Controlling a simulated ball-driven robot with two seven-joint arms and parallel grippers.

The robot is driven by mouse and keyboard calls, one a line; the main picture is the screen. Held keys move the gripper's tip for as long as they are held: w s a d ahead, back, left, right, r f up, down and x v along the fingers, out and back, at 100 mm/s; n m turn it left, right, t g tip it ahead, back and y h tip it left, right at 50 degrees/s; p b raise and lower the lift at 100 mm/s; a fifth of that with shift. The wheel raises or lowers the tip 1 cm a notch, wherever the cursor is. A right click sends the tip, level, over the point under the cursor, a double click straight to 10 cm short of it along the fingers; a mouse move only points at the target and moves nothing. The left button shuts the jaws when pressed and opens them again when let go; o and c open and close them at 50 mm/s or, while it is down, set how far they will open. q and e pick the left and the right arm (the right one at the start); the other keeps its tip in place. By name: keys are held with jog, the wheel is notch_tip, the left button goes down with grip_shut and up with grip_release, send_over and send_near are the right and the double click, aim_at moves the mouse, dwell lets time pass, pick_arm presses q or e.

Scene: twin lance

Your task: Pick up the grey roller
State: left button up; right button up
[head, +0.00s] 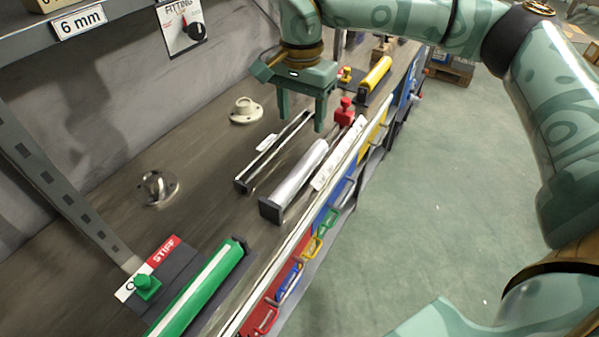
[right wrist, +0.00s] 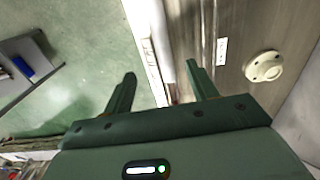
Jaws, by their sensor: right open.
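The grey roller (head: 302,170) is a smooth silvery cylinder lying lengthwise on the bench near its front edge, with a dark block at its near end. My right gripper (head: 301,120) is open, fingers pointing down, near the roller's far end. Nothing shows between its fingers in the head view. In the right wrist view the two fingers (right wrist: 161,72) are spread apart, with the bench edge and a pale strip beyond them. I cannot tell for sure which part there is the roller. My left gripper is not in view.
A narrow dark-railed slot (head: 273,152) lies left of the roller, and a red knob (head: 345,112) stands beyond it. A green roller (head: 203,290) lies nearer and a yellow roller (head: 376,75) farther. Round fittings (head: 246,110) stand toward the wall. Green floor (head: 440,190) is clear at right.

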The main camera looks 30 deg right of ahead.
jog(key=b, duration=0.2)
send_over(300, 167)
notch_tip(300, 167, down, 10)
jog(key=shift+r, duration=0.15)
notch_tip(300, 167, down, 5)
jog(key=shift+f+b, duration=0.15)
jog(key=shift+b, duration=1.1)
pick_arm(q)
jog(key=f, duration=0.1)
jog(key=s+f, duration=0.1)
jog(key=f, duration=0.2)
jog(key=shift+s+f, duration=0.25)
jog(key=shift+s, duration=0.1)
pick_arm(e)
grip_shut()
